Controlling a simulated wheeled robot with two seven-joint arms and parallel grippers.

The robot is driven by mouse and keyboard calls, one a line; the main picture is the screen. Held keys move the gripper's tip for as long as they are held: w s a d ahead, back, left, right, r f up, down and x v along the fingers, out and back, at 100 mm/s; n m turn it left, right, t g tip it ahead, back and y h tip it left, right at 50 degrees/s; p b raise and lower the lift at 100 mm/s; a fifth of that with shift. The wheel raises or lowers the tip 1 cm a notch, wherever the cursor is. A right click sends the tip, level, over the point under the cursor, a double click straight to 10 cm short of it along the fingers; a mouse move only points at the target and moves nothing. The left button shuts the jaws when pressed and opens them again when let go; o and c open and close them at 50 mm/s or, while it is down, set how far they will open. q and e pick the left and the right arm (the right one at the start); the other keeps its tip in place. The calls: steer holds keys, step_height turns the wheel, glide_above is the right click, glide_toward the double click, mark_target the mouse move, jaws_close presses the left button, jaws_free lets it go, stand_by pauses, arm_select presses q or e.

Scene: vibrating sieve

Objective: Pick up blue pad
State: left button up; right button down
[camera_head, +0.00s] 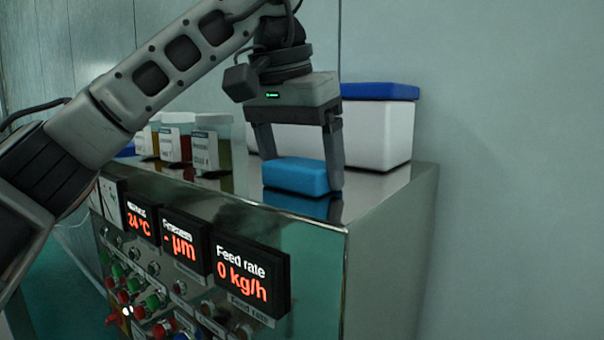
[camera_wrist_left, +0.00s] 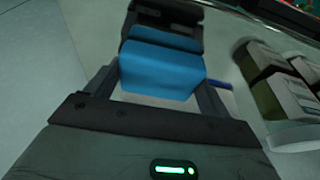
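The blue pad (camera_head: 296,176) is a rounded block at the front right of the shiny metal cabinet top, with its reflection right under it. I cannot tell whether it rests on the top or is just above it. My left gripper (camera_head: 303,168) points down with one finger at each end of the pad. In the left wrist view the pad (camera_wrist_left: 162,72) fills the space between the fingers of the left gripper (camera_wrist_left: 162,75), which appear to touch both its sides. The far finger's tip is hidden behind the pad in the head view. My right gripper is not in view.
A white box with a blue lid (camera_head: 380,125) stands close behind the gripper. Several labelled jars (camera_head: 212,145) stand to the left on the cabinet top (camera_head: 385,190). Displays (camera_head: 250,275) and buttons cover the cabinet front. The wall at right is bare.

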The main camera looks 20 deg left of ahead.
mark_target(306, 161)
arm_select(q)
steer(key=shift+r, duration=0.45)
steer(key=v, duration=0.3)
steer(key=shift+w+d+r+p, duration=0.1)
steer(key=shift+w+d+p, duration=0.1)
steer(key=shift+w+p, duration=0.15)
steer(key=s+d+r, duration=0.3)
steer(key=s+r, duration=0.6)
steer(key=s, duration=0.4)
steer(key=shift+s+d+p, duration=0.2)
steer(key=shift+d+p, duration=0.2)
steer(key=shift+o, duration=0.4)
